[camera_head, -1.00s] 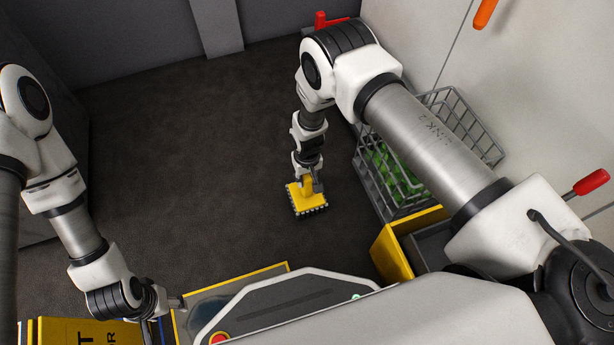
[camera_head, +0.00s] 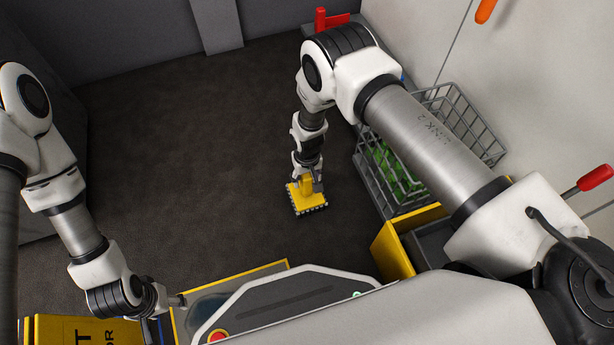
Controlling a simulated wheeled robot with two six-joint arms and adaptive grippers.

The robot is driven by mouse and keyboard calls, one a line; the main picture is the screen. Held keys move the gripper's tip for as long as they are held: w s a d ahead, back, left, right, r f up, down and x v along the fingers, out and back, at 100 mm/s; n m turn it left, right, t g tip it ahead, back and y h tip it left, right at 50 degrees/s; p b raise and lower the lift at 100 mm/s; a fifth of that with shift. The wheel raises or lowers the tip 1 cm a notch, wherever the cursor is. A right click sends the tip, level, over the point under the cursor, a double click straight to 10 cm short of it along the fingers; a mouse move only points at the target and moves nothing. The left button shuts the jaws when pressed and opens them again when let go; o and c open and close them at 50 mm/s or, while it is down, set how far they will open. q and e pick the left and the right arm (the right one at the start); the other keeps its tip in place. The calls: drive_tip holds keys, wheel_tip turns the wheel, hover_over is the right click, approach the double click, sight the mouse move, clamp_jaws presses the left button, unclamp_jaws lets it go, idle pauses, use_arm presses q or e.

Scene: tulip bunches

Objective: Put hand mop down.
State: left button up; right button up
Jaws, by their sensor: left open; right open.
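The yellow hand mop (camera_head: 308,198), with a dark fringed edge, is on or very close to the dark floor in the middle of the view. My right gripper (camera_head: 308,180) is directly above it, with its open fingers around the mop's upright handle part. Whether the fingers touch the handle is too small to tell. My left gripper (camera_head: 172,302) is open at the lower left, beside the yellow-edged panel, and partly hidden.
A grey wire basket (camera_head: 440,150) with green contents stands right of the mop against the pale wall. A yellow-edged box (camera_head: 393,252) is in front of it. A yellow sign (camera_head: 75,330) is at the lower left. The dark carpet (camera_head: 190,150) left of the mop is clear.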

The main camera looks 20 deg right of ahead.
wheel_tip(320, 180, up, 8)
drive_tip(key=p, duration=0.4)
drive_tip(key=shift+f, duration=0.1)
